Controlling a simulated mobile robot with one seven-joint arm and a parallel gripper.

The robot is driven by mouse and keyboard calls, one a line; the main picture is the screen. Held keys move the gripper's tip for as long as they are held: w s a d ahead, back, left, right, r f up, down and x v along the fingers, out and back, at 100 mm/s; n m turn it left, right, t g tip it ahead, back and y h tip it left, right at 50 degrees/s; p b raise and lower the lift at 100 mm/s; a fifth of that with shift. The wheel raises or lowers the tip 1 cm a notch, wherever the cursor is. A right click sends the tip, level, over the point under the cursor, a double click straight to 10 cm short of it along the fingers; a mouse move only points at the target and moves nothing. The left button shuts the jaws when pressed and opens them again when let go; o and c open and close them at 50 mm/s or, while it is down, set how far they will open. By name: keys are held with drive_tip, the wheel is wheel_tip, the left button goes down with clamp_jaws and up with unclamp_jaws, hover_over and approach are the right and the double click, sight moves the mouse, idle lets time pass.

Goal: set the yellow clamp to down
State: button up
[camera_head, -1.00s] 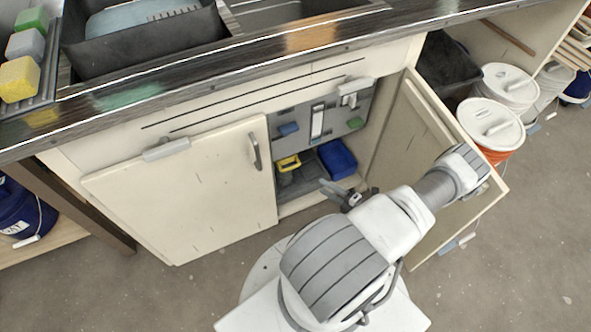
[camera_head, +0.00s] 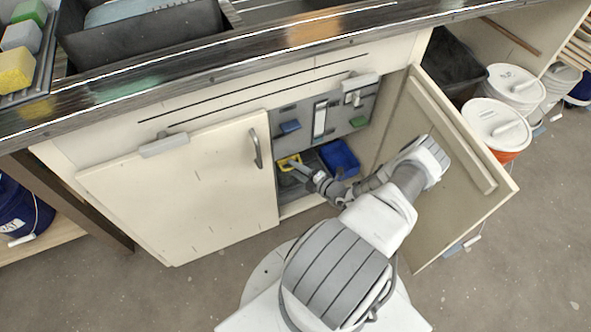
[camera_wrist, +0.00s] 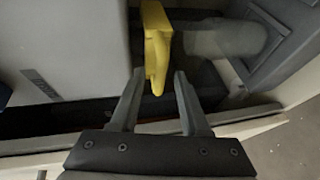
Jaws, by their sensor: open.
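The yellow clamp (camera_head: 288,161) is inside the open cabinet, low and left of a blue bin. In the wrist view the yellow clamp (camera_wrist: 157,45) stands up just beyond and between my fingertips, apart from them as far as I can tell. My gripper (camera_head: 296,166) reaches into the cabinet opening. A grey cylindrical part (camera_wrist: 232,38) lies to the right of the clamp. The clamp's base is partly hidden.
A blue bin (camera_head: 340,158) stands right of the clamp. The open right cabinet door (camera_head: 465,205) is beside my arm. The left door (camera_head: 185,190) is shut. A grey panel (camera_head: 345,112) with blue and green parts is above. Lidded buckets (camera_head: 497,122) stand at right.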

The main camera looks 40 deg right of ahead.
drive_tip(key=shift+c, duration=0.3)
clamp_jaws()
idle(1.1)
